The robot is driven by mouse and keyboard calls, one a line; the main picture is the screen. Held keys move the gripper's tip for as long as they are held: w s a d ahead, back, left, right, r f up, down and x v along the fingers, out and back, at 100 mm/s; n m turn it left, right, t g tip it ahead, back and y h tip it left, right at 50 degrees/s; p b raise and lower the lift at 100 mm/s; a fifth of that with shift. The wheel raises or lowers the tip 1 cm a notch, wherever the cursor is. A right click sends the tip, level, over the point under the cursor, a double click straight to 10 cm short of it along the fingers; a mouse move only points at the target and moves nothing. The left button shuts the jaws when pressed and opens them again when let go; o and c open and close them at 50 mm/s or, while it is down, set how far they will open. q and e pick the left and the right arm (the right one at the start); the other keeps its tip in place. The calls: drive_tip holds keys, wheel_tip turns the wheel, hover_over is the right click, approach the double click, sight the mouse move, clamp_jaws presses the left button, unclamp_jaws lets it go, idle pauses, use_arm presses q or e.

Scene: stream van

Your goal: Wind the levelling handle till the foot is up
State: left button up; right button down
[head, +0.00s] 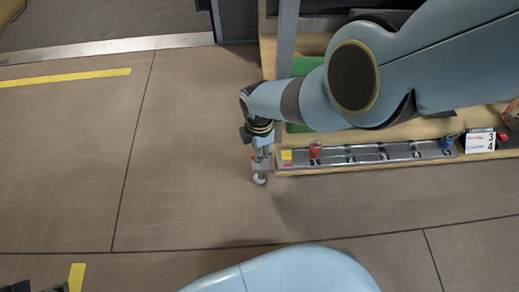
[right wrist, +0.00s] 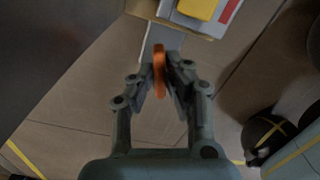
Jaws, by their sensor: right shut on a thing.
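An orange handle (right wrist: 159,70) stands between the fingers of my right gripper (right wrist: 163,88) in the right wrist view. The right gripper is shut on it; the fingers hide part of it. In the head view the right gripper (head: 262,155) is at the left end of a long metal strip, and only a speck of orange shows there. A small pale round part (head: 260,180), perhaps the foot, shows just below the gripper. I cannot tell whether it touches the floor. My left gripper is not in view.
The metal strip (head: 365,154) along the wooden bench edge carries a red item (head: 315,149), a blue item (head: 448,140) and a white number card (head: 480,141). A yellow block (right wrist: 199,8) sits beyond the handle. Brown floor (head: 190,160) to the left is clear.

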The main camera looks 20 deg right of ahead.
drive_tip(key=shift+n, duration=0.5)
drive_tip(key=c, duration=1.4)
unclamp_jaws()
drive_tip(key=shift+o, duration=0.2)
drive_tip(key=shift+r, duration=3.7)
